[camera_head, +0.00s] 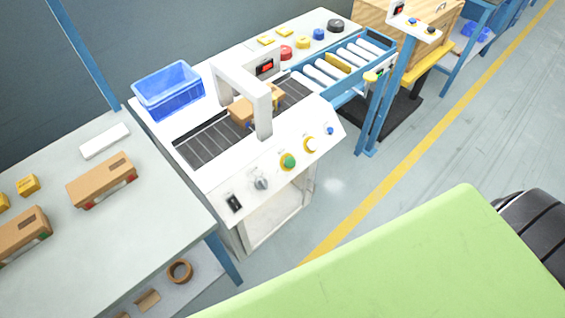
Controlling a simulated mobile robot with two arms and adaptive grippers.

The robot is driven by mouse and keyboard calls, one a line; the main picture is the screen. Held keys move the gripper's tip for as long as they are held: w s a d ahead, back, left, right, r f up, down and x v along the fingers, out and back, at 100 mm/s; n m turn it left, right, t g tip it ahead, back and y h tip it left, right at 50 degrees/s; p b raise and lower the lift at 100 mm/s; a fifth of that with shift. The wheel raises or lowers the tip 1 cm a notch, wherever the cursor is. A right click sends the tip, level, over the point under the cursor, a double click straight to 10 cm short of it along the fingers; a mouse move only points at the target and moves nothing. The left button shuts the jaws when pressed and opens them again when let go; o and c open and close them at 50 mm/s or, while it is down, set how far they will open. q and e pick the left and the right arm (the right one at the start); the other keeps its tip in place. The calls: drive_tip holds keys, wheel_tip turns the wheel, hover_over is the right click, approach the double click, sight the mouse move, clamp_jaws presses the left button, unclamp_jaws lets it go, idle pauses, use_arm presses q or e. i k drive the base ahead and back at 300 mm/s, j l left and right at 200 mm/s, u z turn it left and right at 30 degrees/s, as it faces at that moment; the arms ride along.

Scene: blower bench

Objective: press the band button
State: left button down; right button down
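A white machine (218,181) with a dark conveyor band (203,142) stands in the middle. Its sloped front panel carries a black rocker switch (234,203), a grey knob (260,183), a green button with a yellow collar (289,161), a white button with a yellow collar (310,144) and a small blue button (330,131). No readable label shows which is the band button. A brown box (240,115) sits on the band, partly hidden by the white arch (262,112). Neither gripper is in view.
A blue bin (168,91) stands behind the band. A blue-framed roller conveyor (340,68) continues to the right. A table with brown boxes (102,180) is at left. A large green surface (420,265) fills the lower right. Floor in front of the machine is clear.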

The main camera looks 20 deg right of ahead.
sight(291, 161)
drive_tip(key=i+l, duration=0.1)
drive_tip(key=l, duration=0.8)
drive_tip(key=i+l+u, duration=0.1)
drive_tip(key=l, duration=0.35)
drive_tip(key=i, duration=0.05)
